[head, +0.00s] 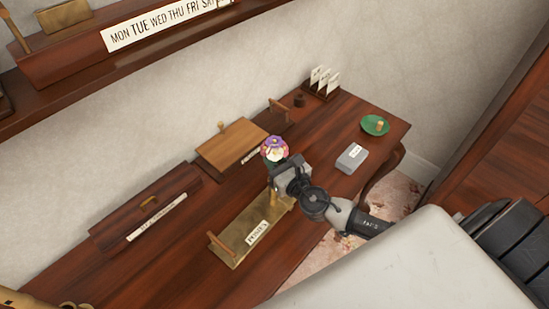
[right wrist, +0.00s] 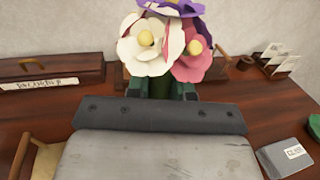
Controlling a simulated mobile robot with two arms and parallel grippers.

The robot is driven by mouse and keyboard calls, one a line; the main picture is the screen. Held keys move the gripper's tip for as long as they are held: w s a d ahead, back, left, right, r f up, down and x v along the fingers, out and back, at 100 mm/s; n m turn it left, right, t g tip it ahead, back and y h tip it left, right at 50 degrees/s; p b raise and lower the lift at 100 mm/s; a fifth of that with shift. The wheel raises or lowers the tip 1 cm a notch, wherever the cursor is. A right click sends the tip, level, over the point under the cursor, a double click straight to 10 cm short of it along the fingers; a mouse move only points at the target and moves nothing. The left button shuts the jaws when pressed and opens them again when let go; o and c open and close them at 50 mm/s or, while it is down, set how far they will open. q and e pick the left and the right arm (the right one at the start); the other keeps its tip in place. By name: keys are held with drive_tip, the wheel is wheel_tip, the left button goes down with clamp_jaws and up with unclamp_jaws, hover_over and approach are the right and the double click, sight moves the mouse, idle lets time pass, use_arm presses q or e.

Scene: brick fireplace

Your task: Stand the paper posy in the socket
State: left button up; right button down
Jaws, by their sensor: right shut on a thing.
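The paper posy (head: 274,150), with white, pink and purple flowers, is in my right gripper (head: 277,168) above the table. In the right wrist view the posy (right wrist: 150,45) stands upright at the top, its green stem between the fingers (right wrist: 160,90). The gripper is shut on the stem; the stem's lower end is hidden. A small dark brown round piece (head: 299,100) stands at the back of the table, apart from the posy; it may be the socket, but its top is too small to tell. My left gripper is not in view.
A brass tray (head: 236,243) with a label lies below my right gripper on the wooden table (head: 185,255). A card rack (head: 321,93) stands beside the brown piece. A grey box (head: 351,159) and green dish (head: 375,125) are at right. Wooden boxes line the wall.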

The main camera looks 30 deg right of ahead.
drive_tip(key=shift+f+b, duration=2.1)
drive_tip(key=shift+f, duration=0.15)
drive_tip(key=c, duration=0.9)
unclamp_jaws()
drive_tip(key=shift+s+d+b, duration=0.2)
drive_tip(key=shift+s+b, duration=0.3)
drive_tip(key=shift+s, duration=1.3)
drive_tip(key=shift+s+d+b, duration=0.25)
drive_tip(key=shift+s+b, duration=0.2)
drive_tip(key=shift+s, duration=1.35)
drive_tip(key=shift+s+d+b, duration=0.2)
drive_tip(key=shift+s+b, duration=0.3)
drive_tip(key=shift+s, duration=1.3)
